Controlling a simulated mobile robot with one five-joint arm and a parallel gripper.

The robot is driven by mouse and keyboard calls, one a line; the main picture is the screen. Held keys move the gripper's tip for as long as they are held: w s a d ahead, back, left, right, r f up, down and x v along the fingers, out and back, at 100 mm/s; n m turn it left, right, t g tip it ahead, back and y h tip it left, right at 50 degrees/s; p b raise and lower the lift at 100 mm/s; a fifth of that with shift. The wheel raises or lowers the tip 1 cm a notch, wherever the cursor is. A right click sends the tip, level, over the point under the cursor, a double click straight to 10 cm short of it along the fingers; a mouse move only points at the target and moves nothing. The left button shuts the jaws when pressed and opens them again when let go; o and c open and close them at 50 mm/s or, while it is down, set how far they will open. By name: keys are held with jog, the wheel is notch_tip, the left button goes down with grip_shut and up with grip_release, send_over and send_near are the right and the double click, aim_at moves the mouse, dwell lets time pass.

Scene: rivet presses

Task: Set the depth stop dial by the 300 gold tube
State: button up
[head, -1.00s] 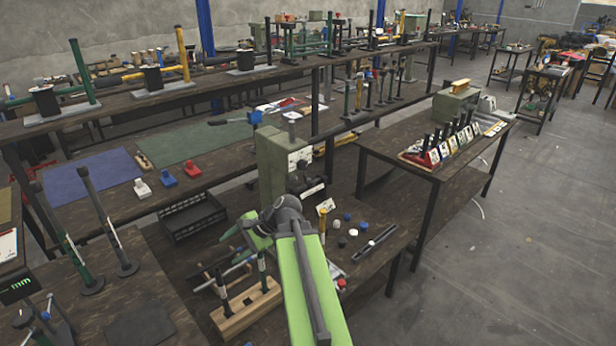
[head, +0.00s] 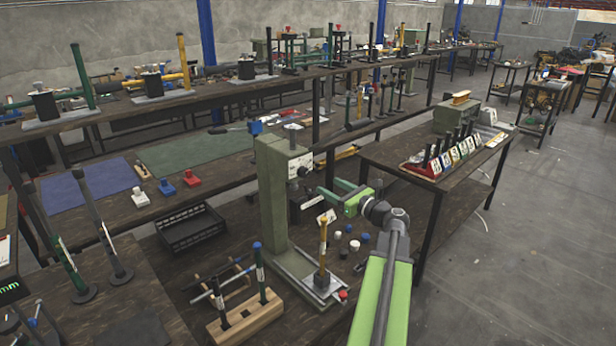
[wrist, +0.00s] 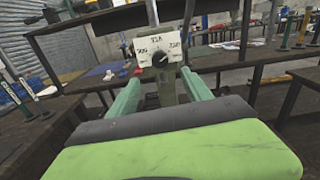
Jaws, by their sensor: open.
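The pale green press (head: 272,205) stands on the bench in the middle of the head view. Its depth stop dial is a white plate with a black knob (wrist: 160,59), centred in the wrist view. The plate carries marks left, top and right; the knob's exact setting is too small to read surely. A gold tube (head: 323,240) stands upright at the press base; I cannot read its label. My gripper (head: 329,188) is to the right of the press, pointing at its face. In the wrist view its green fingers (wrist: 159,88) are apart and empty, with the knob beyond and between them.
A wooden rack (head: 245,320) with dark tubes stands in front of the press. Small white, blue and black caps (head: 353,245) lie to its right. A black crate (head: 190,228) is left. Another bench (head: 430,180) with a row of coloured cards stands right; open floor lies beyond.

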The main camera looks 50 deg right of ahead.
aim_at(306, 174)
jog(key=w, duration=1.1)
jog(key=shift+w+d, duration=0.3)
jog(key=shift+d, duration=0.1)
grip_shut()
